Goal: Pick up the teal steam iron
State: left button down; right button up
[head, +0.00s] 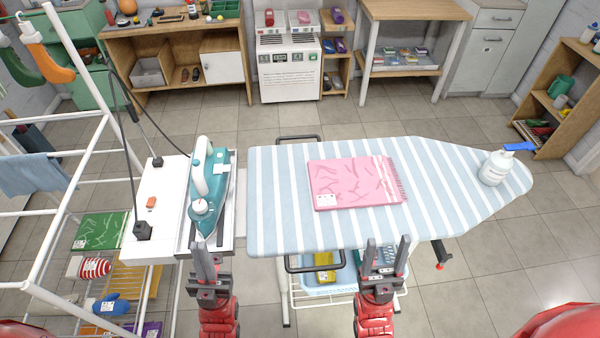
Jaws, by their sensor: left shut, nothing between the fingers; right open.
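The teal steam iron (217,193) with a white handle and dial lies on a tray (232,240) at the left end of the ironing board. My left gripper (206,250) is shut and empty, just in front of the iron's near end. Whether it touches the iron or tray cannot be told. My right gripper (387,252) is open and empty at the board's near edge, to the right of the iron.
A pink folded cloth (352,182) and a white spray bottle (494,168) are on the striped ironing board (280,200). A white power strip (160,200) with plugs and cables is left of the iron. A white drying rack (75,170) stands at the left.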

aim_at(212, 189)
jog(key=k+j+z, duration=0.15)
jog(key=j, duration=0.2)
jog(key=j+z, duration=0.2)
jog(key=j, duration=0.2)
jog(key=k+j+z, duration=0.3)
jog(key=j, duration=0.35)
jog(key=k+j+z, duration=0.2)
jog(key=j+z, duration=0.15)
jog(key=j, duration=0.3)
jog(key=i+j, duration=0.1)
jog(key=i, duration=0.15)
